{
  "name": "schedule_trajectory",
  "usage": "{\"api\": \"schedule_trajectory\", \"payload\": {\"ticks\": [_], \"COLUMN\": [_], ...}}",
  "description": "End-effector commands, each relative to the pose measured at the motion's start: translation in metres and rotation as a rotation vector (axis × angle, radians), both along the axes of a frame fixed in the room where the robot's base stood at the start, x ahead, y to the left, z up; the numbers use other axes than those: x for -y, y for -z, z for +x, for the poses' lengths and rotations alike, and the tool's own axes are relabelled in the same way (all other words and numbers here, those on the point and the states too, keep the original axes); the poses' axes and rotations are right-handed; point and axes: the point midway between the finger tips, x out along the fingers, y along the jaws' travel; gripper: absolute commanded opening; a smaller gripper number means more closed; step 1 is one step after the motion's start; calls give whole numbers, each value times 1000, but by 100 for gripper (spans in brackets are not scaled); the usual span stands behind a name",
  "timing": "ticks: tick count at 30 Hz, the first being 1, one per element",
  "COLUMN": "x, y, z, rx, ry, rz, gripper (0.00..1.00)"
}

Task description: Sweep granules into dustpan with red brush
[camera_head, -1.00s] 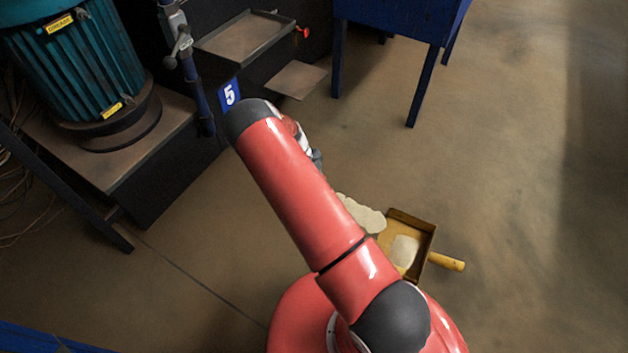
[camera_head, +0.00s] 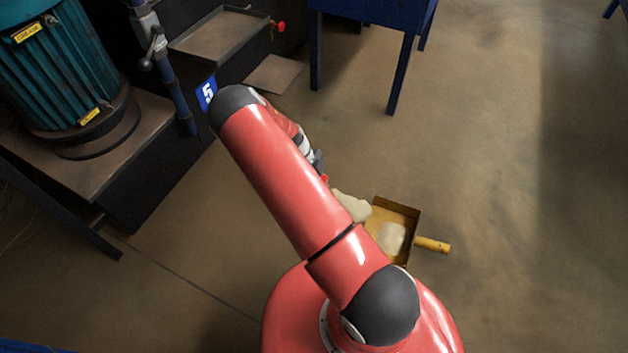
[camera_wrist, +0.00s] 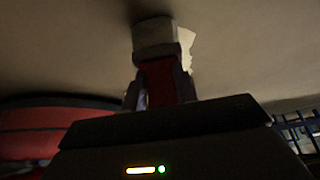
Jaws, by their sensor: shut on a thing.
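My gripper (camera_wrist: 158,92) is shut on the red brush (camera_wrist: 160,80), whose pale bristle end (camera_wrist: 155,38) points away at the top of the wrist view. In the head view a small red part of the brush (camera_head: 325,178) shows just below my gripper (camera_head: 317,160); my arm hides the rest. The pale granules (camera_head: 352,205) lie on the floor between the brush and the dustpan, and part shows beside the bristles in the wrist view (camera_wrist: 187,45). The yellow dustpan (camera_head: 402,212) lies flat, its handle pointing right, with a pale heap (camera_head: 391,238) inside. My arm partly covers its left side.
A blue-legged table (camera_head: 398,75) stands at the top, and a machine with a teal motor (camera_head: 60,70) on a dark base (camera_head: 150,170) at the left. A flat plate (camera_head: 273,74) lies near the base. The floor right of the dustpan is clear.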

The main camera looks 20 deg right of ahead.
Motion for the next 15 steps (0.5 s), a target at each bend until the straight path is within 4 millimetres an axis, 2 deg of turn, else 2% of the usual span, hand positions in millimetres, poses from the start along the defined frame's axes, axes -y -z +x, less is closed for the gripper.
{"api": "schedule_trajectory", "payload": {"ticks": [7, 15], "x": [13, 24], "y": [1, 0], "z": [-21, -32], "rx": [-12, -11], "ry": [5, 6], "rz": [-1, -1], "gripper": [2, 2]}}
